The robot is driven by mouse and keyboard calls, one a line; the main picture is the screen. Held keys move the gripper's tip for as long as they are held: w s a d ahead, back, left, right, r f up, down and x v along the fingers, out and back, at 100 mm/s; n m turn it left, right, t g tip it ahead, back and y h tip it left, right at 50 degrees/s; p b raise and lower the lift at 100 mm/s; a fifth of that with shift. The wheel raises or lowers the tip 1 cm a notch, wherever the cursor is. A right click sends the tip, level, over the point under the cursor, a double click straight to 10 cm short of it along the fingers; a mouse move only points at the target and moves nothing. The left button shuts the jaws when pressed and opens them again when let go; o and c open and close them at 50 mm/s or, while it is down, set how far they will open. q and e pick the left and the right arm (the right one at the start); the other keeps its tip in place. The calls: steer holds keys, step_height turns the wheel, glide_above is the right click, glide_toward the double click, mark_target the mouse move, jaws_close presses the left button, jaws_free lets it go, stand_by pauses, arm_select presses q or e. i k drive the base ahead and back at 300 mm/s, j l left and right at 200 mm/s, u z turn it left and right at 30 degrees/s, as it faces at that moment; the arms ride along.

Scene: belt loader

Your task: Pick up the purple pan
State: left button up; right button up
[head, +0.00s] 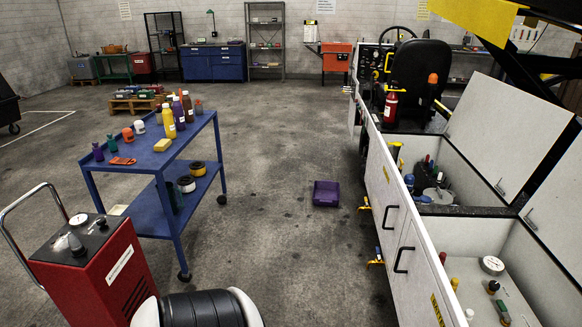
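The purple pan (326,194) is a small open-topped tray. It lies on the concrete floor between the blue cart and the white loader, a little right of the middle of the head view. Nothing covers it and nothing touches it except the floor. Neither of my grippers shows in the head view.
The blue cart (160,187) with bottles stands left of the pan. A red machine (100,275) with a handle is at front left. The white loader (402,215) with open compartments fills the right. The floor around the pan is clear, with shelves (264,40) far behind.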

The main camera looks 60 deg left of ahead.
mark_target(326, 193)
steer(key=j+u, duration=0.1)
steer(key=u, duration=0.4)
steer(key=i+j+u, duration=0.1)
steer(key=u, duration=0.4)
steer(key=i+u, duration=0.1)
steer(key=u, duration=0.35)
steer(key=i+u, duration=0.1)
steer(key=u, duration=0.4)
steer(key=i+l, duration=0.15)
steer(key=i, duration=2.05)
steer(key=i+l, duration=0.2)
steer(key=i, duration=0.2)
steer(key=i+l, duration=0.25)
steer(key=i, duration=0.15)
steer(key=j+u, duration=0.1)
steer(key=j, duration=0.55)
